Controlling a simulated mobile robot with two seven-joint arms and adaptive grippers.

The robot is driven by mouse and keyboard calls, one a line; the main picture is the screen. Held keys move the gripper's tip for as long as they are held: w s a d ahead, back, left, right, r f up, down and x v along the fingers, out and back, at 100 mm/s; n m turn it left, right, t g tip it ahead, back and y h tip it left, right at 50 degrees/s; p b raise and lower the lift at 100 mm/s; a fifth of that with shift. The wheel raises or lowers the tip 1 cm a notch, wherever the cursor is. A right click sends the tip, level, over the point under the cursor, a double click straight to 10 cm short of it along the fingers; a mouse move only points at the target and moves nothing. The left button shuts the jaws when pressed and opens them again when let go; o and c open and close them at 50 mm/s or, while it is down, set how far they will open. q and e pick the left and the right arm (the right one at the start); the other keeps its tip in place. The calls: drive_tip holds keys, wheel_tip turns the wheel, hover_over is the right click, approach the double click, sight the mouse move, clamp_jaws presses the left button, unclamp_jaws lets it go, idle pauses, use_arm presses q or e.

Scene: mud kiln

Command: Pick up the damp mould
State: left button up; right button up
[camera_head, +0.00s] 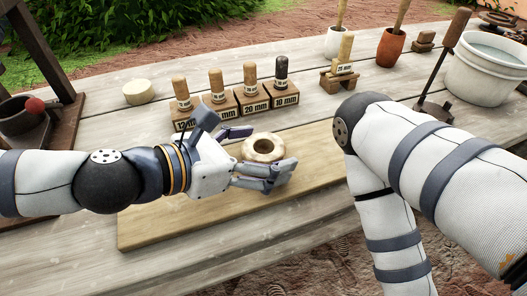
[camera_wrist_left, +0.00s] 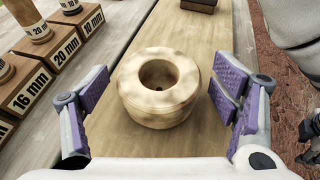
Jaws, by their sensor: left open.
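The damp mould, a pale mottled ring with a round hole in its middle, sits flat on the wooden board; it shows in the head view (camera_head: 263,148) and in the left wrist view (camera_wrist_left: 158,113). My left gripper (camera_head: 262,157) is open at the mould. In the left wrist view its purple-padded fingers (camera_wrist_left: 166,92) stand on either side of the mould, with a gap visible on both sides. The lower finger hides part of the mould's near side in the head view.
The board (camera_head: 160,228) lies on a grey plank table. Labelled stamps on wooden blocks (camera_head: 250,101) stand just behind it. A white bucket (camera_head: 482,74) and a handled tool (camera_head: 445,65) stand at right.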

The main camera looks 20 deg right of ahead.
use_arm(q)
drive_tip(key=shift+w+d+f, duration=0.1)
drive_tip(key=shift+d+f, duration=0.05)
drive_tip(key=shift+d, duration=0.1)
drive_tip(key=shift+a, duration=0.1)
drive_tip(key=c, duration=1.4)
drive_tip(key=shift+c, duration=0.2)
